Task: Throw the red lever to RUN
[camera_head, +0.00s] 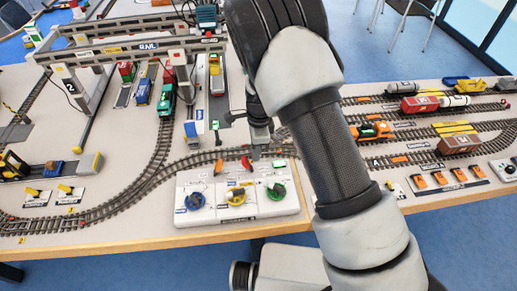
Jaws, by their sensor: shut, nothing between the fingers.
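The red lever (246,163) stands at the back of the white control box (222,213) near the table's front edge. It leans to the left. My gripper (256,157) is shut and empty, pointing down just right of the lever. I cannot tell whether it touches the lever. The writing around the lever is too small to read.
A blue knob (195,201), a yellow knob (236,196) and a green knob (276,191) sit on the box front. Curved train track (150,180) runs behind it. A green locomotive (167,97) and an orange locomotive (371,130) stand on the tracks.

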